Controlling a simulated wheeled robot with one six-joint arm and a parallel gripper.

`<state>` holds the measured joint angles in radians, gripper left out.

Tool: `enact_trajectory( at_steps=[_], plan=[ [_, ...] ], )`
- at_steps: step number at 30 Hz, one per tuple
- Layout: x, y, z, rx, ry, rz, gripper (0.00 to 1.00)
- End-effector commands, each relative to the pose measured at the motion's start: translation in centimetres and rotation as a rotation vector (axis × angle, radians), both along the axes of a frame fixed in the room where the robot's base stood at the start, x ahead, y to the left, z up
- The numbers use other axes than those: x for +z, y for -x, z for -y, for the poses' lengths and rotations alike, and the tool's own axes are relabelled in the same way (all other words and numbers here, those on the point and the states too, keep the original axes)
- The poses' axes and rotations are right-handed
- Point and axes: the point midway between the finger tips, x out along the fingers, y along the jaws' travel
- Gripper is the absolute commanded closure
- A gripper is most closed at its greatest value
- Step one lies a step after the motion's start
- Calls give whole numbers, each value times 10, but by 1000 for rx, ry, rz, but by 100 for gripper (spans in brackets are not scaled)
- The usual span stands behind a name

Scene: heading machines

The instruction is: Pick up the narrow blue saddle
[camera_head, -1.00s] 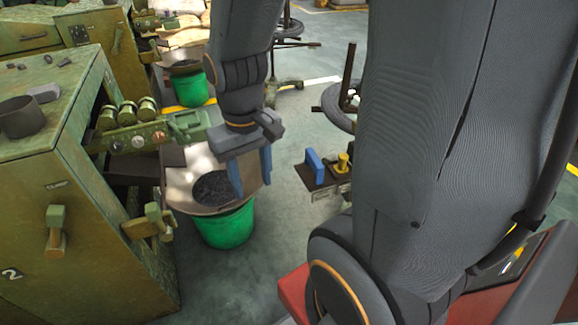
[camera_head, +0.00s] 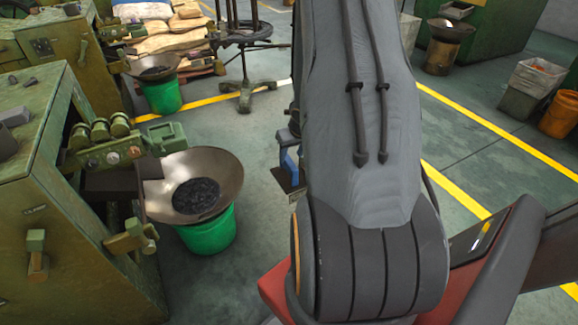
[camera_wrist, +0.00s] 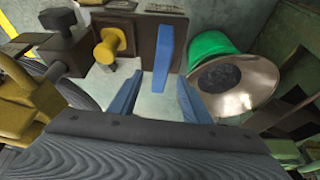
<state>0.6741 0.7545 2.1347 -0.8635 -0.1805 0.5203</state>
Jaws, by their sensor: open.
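The narrow blue saddle (camera_wrist: 164,48) stands upright on a dark block in the wrist view, beside a yellow spool-shaped part (camera_wrist: 108,46). My gripper (camera_wrist: 160,78) is open, with one blue finger on each side of the saddle's line. The saddle's near end appears close to the gap between the fingertips. I see no contact. In the head view my arm hides most of the gripper and the stand. Some blue (camera_head: 290,160) shows at the arm's left edge, and I cannot tell whether it is saddle or finger.
A metal pan (camera_head: 230,175) of dark pieces sits on a green bucket (camera_head: 208,235), left of my arm; both also show right of the saddle in the wrist view. A green machine (camera_head: 25,170) fills the left. Floor right of my arm is mostly clear.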

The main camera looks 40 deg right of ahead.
Motion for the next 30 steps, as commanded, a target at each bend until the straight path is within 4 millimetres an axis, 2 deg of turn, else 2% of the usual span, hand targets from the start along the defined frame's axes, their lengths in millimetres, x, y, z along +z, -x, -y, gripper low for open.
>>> enact_trajectory(
  at_steps=[16,30],
  plan=[
    [-63,-20,5,0,-1,-2,56],
    [-67,-22,6,1,1,-1,56]
  ],
)
